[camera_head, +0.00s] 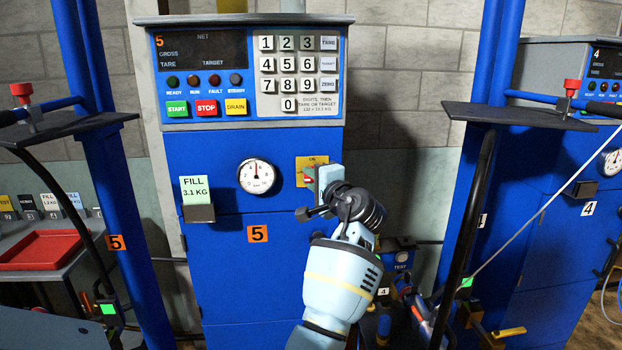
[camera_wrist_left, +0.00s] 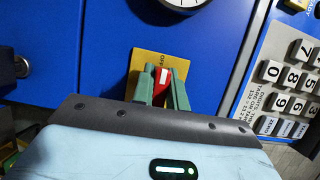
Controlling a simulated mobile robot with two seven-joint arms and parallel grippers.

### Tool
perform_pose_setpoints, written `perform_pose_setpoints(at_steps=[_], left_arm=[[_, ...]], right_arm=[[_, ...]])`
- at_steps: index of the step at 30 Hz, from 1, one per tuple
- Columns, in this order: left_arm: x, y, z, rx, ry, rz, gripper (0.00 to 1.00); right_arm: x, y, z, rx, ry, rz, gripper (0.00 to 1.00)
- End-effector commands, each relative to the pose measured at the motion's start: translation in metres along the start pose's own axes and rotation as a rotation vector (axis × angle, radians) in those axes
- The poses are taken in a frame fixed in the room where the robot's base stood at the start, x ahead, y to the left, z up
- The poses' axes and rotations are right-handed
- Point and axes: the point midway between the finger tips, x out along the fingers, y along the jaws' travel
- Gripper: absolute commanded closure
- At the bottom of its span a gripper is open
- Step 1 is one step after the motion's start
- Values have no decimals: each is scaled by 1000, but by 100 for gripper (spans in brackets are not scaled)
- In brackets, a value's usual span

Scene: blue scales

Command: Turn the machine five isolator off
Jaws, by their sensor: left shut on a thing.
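The machine five isolator is a yellow plate (camera_head: 303,163) with a red handle (camera_head: 308,179) on the blue front of machine five, right of the round dial. In the left wrist view the plate (camera_wrist_left: 146,57) bears the word OFF near its upper edge. The red handle (camera_wrist_left: 161,77), with a white mark, sits between the two green fingers. My left gripper (camera_head: 317,182) is shut on this handle; it also shows in the left wrist view (camera_wrist_left: 161,88). The gripper hides part of the plate, and I cannot tell the handle's exact angle. My right gripper is not in view.
A keypad and display panel (camera_head: 247,75) is above the isolator. The dial (camera_head: 256,176) and a green FILL card (camera_head: 194,189) are to its left. Blue posts (camera_head: 494,60) with dark shelves stand at both sides. A red tray (camera_head: 40,250) lies at left.

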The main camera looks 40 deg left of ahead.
Motion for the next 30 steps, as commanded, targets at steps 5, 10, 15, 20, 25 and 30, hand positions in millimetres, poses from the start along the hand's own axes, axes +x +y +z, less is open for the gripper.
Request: perform_pose_setpoints(at_steps=[5,10,15,20,25,30], left_arm=[[0,0,0,-3,1,2,83],[0,0,0,-2,0,1,64],[0,0,0,-1,0,1,64],[-4,1,0,0,1,1,64],[-26,2,-1,0,3,2,64],[-54,2,-1,-1,3,3,64]], right_arm=[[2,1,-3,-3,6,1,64],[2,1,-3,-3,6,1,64],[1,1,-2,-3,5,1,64],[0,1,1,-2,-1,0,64],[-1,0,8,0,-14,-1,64],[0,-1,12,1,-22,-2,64]])
